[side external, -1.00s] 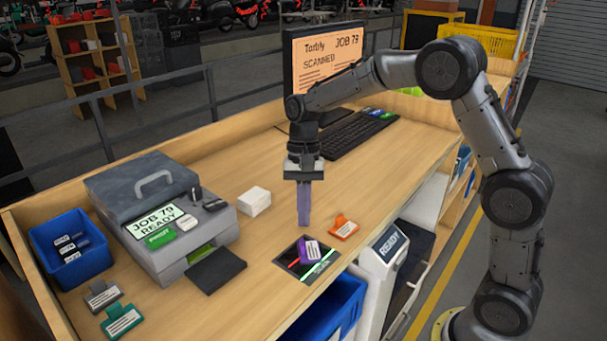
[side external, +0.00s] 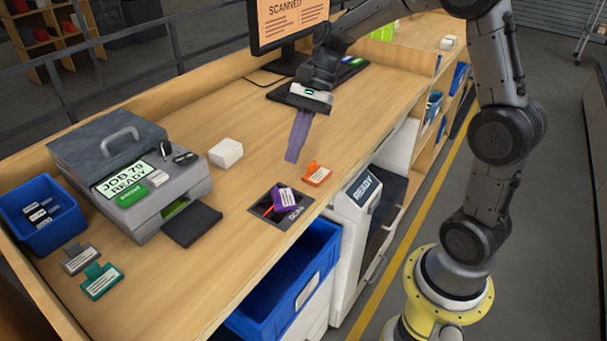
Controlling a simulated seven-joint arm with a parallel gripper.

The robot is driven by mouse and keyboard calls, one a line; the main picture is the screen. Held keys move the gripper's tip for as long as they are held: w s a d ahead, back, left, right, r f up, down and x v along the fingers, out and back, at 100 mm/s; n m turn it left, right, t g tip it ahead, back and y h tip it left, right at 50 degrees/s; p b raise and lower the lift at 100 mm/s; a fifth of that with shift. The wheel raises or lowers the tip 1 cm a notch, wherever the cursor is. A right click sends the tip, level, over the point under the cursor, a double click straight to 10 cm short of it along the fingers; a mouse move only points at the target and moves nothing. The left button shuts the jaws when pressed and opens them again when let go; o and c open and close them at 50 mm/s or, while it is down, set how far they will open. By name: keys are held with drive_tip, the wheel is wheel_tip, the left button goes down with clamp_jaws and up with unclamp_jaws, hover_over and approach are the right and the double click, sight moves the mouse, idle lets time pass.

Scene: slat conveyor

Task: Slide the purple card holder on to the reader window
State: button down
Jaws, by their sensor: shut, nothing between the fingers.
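The purple card holder (side external: 285,198) with a white label lies on the dark reader window (side external: 268,213) set into the counter near its front edge. Red light shows on the glass beside the holder. My gripper (side external: 293,158) is shut and empty. Its purple-grey fingers point down above the counter, behind the holder and apart from it, and are tilted in the picture. The monitor (side external: 287,22) reads SCANNED, with its top cut off.
An orange card holder (side external: 317,174) lies just right of the window. A white block (side external: 226,153), a grey printer (side external: 128,140) with a dark flap (side external: 192,225), a blue bin (side external: 41,205), and grey (side external: 80,259) and teal (side external: 101,281) holders are left. Mid-counter is clear.

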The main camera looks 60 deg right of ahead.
sight(290, 194)
drive_tip(key=s+d+m+t, duration=0.1)
drive_tip(key=s+m, duration=0.1)
drive_tip(key=s+d+m+t, duration=0.1)
drive_tip(key=s+d+m, duration=0.1)
drive_tip(key=s+d+m+t+y, duration=0.1)
drive_tip(key=s+d+m+t, duration=0.1)
drive_tip(key=m, duration=0.1)
drive_tip(key=shift+s+f, duration=0.1)
drive_tip(key=shift+f, duration=0.05)
drive_tip(key=shift+s+d+t, duration=0.1)
drive_tip(key=shift+d+t, duration=0.2)
drive_tip(key=shift+d, duration=0.1)
drive_tip(key=x, duration=0.9)
drive_tip(key=shift+a+f, duration=0.15)
drive_tip(key=shift+f, duration=0.15)
drive_tip(key=shift+w+a, duration=0.1)
drive_tip(key=shift+w, duration=0.15)
drive_tip(key=shift+w+a, duration=0.35)
drive_tip(key=shift+a, duration=0.3)
